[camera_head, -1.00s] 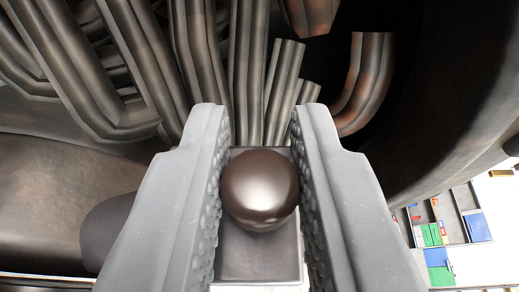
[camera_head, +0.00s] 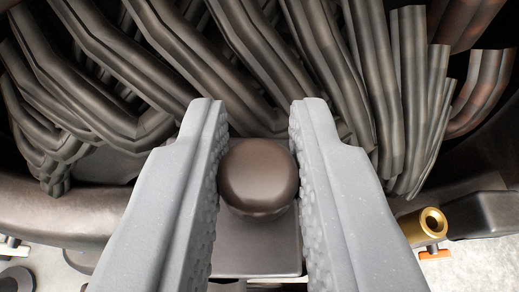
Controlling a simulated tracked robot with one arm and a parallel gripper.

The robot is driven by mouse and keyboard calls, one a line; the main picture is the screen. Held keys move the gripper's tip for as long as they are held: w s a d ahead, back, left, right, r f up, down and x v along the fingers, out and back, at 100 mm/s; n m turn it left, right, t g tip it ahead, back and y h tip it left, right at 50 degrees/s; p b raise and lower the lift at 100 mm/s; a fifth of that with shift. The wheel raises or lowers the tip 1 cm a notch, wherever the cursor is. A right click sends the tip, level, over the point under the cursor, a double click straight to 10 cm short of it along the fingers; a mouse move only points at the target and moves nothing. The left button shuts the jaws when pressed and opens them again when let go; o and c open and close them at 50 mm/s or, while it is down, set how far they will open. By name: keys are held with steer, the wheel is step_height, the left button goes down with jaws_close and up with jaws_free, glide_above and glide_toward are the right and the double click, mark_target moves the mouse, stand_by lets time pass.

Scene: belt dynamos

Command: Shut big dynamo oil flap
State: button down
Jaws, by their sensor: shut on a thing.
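My gripper (camera_head: 259,150) is shut on a round, dark brown, shiny knob (camera_head: 258,176) between its two grey, bumpy-padded fingers. The knob sits on a dark, flat, plate-like piece (camera_head: 256,246), which appears to be the oil flap. The fingers hide the sides of this plate, so its hinge and full outline do not show. Behind the fingertips is the big dynamo, with thick bundles of dark metal windings (camera_head: 190,70). I cannot tell from this view how far open the flap is.
The dynamo's dark curved rim (camera_head: 60,215) runs behind the fingers at the left. At the right, a brass cylindrical fitting (camera_head: 424,226) with an orange part below it lies close to my right finger. Pale floor shows at the bottom corners.

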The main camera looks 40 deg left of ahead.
steer(key=shift+f+m+g+p, duration=0.2)
steer(key=shift+m+g+p, duration=0.1)
steer(key=shift+p, duration=0.2)
steer(key=c, duration=1.3)
jaws_free()
steer(key=shift+d, duration=0.1)
steer(key=v, duration=1.3)
steer(key=shift+s+d, duration=0.2)
steer(key=shift+d, duration=0.1)
steer(key=shift+f, duration=0.1)
